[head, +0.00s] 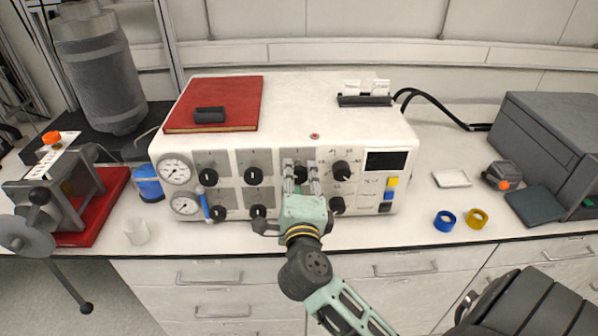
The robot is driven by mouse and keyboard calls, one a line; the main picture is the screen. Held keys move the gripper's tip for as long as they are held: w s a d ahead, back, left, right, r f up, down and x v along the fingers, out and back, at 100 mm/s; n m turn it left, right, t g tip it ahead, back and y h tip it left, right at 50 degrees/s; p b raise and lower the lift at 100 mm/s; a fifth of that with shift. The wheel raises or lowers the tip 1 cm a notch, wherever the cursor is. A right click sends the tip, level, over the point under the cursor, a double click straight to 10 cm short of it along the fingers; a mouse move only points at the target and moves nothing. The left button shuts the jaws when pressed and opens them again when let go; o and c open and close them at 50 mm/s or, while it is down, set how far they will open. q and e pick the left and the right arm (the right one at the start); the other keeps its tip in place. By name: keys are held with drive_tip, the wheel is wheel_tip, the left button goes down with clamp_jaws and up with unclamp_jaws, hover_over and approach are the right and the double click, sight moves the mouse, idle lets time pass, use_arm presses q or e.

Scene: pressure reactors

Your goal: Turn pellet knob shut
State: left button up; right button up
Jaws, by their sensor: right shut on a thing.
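A white control unit (290,100) stands on the bench with dials and several black knobs on its front. My right gripper (301,183) reaches up to the front panel from below. Its fingers are shut on a knob (300,173) in the upper row, third from the left. The fingers cover much of this knob, so its pointer angle is hard to tell. The labels are too small to read, so I cannot confirm which one is the pellet knob. My left gripper is not in view.
Other black knobs (253,176) sit close on both sides. A blue lever (204,203) sticks out at the panel's left. A red book (215,104) lies on top of the unit. Blue (445,220) and yellow (477,218) rings lie to the right. A white cup (136,232) stands at the left.

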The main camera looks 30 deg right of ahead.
drive_tip(key=m, duration=0.3)
drive_tip(key=f+m+p, duration=0.1)
drive_tip(key=m, duration=0.1)
drive_tip(key=shift+a+m, duration=0.25)
drive_tip(key=shift+m, duration=0.05)
drive_tip(key=m, duration=0.4)
drive_tip(key=shift+a+r+m, duration=0.1)
drive_tip(key=shift+m, duration=0.2)
clamp_jaws()
drive_tip(key=shift+w, duration=0.1)
drive_tip(key=o, duration=0.8)
unclamp_jaws()
drive_tip(key=shift+o, duration=1)
drive_tip(key=shift+a+r, duration=0.1)
drive_tip(key=shift+a, duration=0.05)
drive_tip(key=shift+d+r, duration=0.2)
